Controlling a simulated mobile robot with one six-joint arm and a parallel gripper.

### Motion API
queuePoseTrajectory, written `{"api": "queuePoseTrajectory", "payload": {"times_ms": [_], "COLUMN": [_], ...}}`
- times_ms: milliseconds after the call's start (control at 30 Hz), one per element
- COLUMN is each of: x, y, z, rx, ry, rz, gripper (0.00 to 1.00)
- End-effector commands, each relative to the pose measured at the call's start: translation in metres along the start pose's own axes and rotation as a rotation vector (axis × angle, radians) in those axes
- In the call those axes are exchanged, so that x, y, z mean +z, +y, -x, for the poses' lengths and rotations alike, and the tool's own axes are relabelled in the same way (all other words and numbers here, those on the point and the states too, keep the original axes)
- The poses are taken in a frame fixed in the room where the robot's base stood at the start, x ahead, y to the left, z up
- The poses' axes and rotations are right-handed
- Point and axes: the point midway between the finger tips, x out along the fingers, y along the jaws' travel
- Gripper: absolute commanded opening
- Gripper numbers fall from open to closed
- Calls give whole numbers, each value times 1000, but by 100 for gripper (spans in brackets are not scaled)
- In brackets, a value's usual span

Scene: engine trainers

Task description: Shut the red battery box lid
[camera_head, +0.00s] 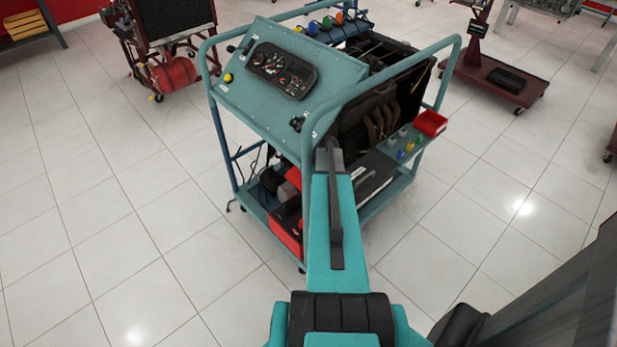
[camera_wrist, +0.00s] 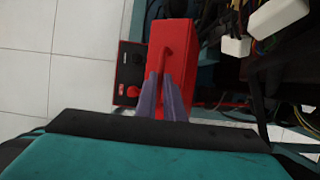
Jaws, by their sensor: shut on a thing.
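The red battery box (camera_head: 287,230) sits on the lower shelf of the teal engine trainer cart, partly hidden by my arm in the head view. In the wrist view its red lid (camera_wrist: 180,38) shows from close up, with a narrow raised red handle along it. My gripper (camera_wrist: 165,80) is in front of the lid, its two fingers close together on the handle. The head view hides the gripper behind my arm. I cannot tell how far the lid stands open.
A black panel with a red switch (camera_wrist: 133,88) is left of the lid. Dark hoses and white connectors (camera_wrist: 236,46) crowd the right. The cart's teal frame (camera_head: 222,135) surrounds the shelf. A small red tray (camera_head: 431,123) sits on the cart's right side. Open tiled floor lies to the left.

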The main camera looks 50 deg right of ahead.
Motion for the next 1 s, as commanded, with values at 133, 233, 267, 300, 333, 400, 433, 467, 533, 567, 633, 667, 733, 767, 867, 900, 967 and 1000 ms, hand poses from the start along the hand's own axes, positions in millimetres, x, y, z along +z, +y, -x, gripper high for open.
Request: {"api": "queuePoseTrajectory", "payload": {"times_ms": [133, 233, 267, 300, 333, 400, 433, 467, 533, 567, 633, 667, 733, 767, 867, 900, 967, 1000], "x": [3, 3, 3, 3, 3, 2, 2, 2, 2, 1, 1, 1, 1, 1, 2, 3, 4, 4], "y": [1, 1, 1, 1, 1, 1, 1, 1, 1, 1, 1, 1, 1, 1, 1, 2, 2, 2], "z": [0, 0, 0, 0, 0, 0, 0, 0, 0, 0, 0, 1, 1, 2, 5, 7, 10, 13], "rx": [1, 1, 1, 1, 1, 1, 1, 1, 1, 1, 1, 1, 1, 1, 1, 1, 1, 1], "ry": [-5, -5, -5, -5, -4, -3, -3, -3, -2, -2, -1, -1, -1, 0, 0, 0, 0, 0], "rz": [-1, -1, -1, 0, 0, 0, 0, 0, 0, 0, 0, 0, 1, 1, 1, 2, 3, 3], "gripper": [0, 0, 0, 13, 18, 27, 27, 27, 27, 27, 27, 27, 27, 27, 27, 27, 27, 27]}}
